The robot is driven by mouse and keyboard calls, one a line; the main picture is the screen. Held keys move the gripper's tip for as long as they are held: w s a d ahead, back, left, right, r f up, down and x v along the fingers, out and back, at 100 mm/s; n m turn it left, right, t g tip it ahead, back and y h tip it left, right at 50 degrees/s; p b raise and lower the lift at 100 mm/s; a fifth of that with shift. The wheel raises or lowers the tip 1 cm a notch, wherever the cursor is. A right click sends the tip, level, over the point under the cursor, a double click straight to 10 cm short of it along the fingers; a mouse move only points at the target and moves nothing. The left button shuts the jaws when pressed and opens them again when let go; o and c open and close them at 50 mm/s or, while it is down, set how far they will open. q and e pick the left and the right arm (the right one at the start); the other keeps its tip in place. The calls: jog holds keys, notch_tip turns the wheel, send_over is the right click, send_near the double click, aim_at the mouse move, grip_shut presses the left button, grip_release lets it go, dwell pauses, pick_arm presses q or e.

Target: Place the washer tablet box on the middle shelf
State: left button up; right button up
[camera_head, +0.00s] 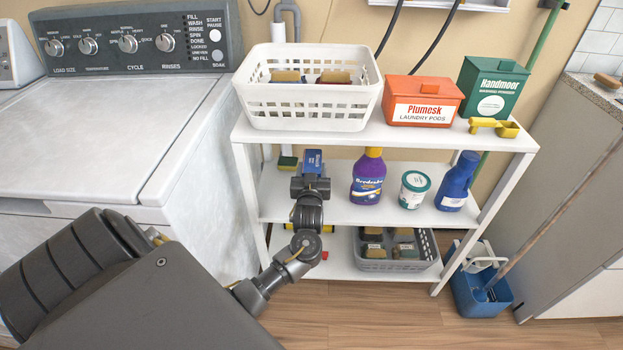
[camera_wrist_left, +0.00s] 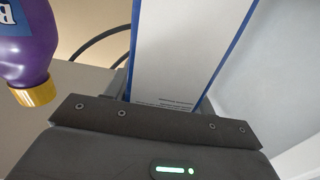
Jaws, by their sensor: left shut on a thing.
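My left gripper (camera_head: 311,182) reaches over the middle shelf (camera_head: 330,206) of the white rack, toward its left part. It is shut on a blue box (camera_head: 312,158), taken as the washer tablet box, and mostly hides it in the head view. In the left wrist view the box (camera_wrist_left: 185,50) shows a white face with blue edges, held between the jaws. I cannot tell whether the box touches the shelf. My right gripper is not in view.
A purple bottle (camera_head: 368,178), a white tub (camera_head: 414,190) and a blue bottle (camera_head: 458,182) stand right of the gripper. A sponge (camera_head: 288,163) lies behind, left. The top shelf holds a white basket (camera_head: 308,118), an orange box (camera_head: 422,110) and a green box (camera_head: 493,82).

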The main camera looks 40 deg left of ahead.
pick_arm(q)
jog(key=shift+f, duration=1.55)
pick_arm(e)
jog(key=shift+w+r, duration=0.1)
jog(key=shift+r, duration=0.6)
pick_arm(q)
jog(key=shift+f+b, duration=0.15)
jog(key=shift+b, duration=0.15)
jog(key=o, duration=1.2)
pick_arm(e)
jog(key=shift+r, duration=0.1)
